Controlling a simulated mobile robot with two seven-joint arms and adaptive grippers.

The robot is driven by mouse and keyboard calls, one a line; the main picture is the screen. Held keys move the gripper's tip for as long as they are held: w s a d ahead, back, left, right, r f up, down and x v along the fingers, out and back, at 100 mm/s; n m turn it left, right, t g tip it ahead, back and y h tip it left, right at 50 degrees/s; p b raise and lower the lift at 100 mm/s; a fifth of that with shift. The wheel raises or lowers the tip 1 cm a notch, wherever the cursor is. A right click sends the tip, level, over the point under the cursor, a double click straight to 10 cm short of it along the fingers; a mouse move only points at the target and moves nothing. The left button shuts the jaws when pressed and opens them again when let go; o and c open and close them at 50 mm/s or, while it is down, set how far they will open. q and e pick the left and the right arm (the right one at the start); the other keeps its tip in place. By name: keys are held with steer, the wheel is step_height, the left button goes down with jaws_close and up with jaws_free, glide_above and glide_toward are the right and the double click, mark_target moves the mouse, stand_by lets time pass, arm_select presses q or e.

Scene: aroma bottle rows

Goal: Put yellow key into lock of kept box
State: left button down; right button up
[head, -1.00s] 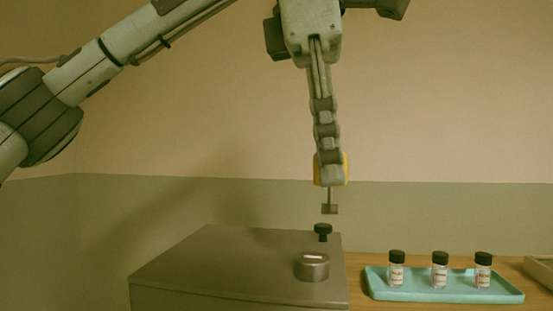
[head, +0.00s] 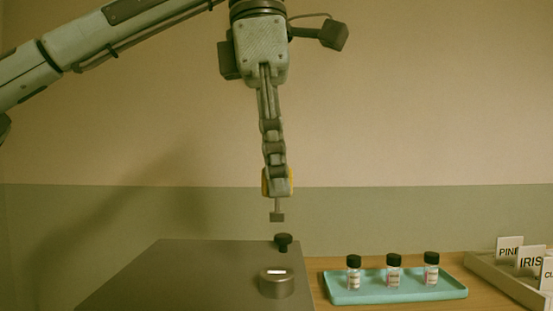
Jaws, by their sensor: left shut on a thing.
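My left gripper (head: 277,185) points down over the grey box and is shut on the yellow key (head: 265,181). Only the yellow edge of the key's head shows beside the fingers; its grey shaft and bit (head: 277,212) hang below them. The grey box (head: 160,280) has a round metal lock cylinder (head: 277,284) with a pale slot on its top. A black knob (head: 283,242) stands behind the cylinder. The key's tip is in the air above the knob in the picture, apart from the cylinder. My right gripper is not in view.
A turquoise tray (head: 345,299) on the wooden table (head: 470,297) holds 3 small black-capped bottles (head: 393,271). A wooden rack (head: 500,282) with name cards, one reading IRIS (head: 530,262), stands at the right. The left of the box top is clear.

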mark_target(276, 212)
arm_select(q)
steer(key=shift+f, duration=2.35)
steer(key=shift+f, duration=0.45)
steer(key=shift+f+b, duration=0.85)
steer(key=shift+f, duration=0.2)
steer(key=c, duration=1.5)
jaws_free()
steer(key=shift+c, duration=0.2)
steer(key=shift+r, duration=0.1)
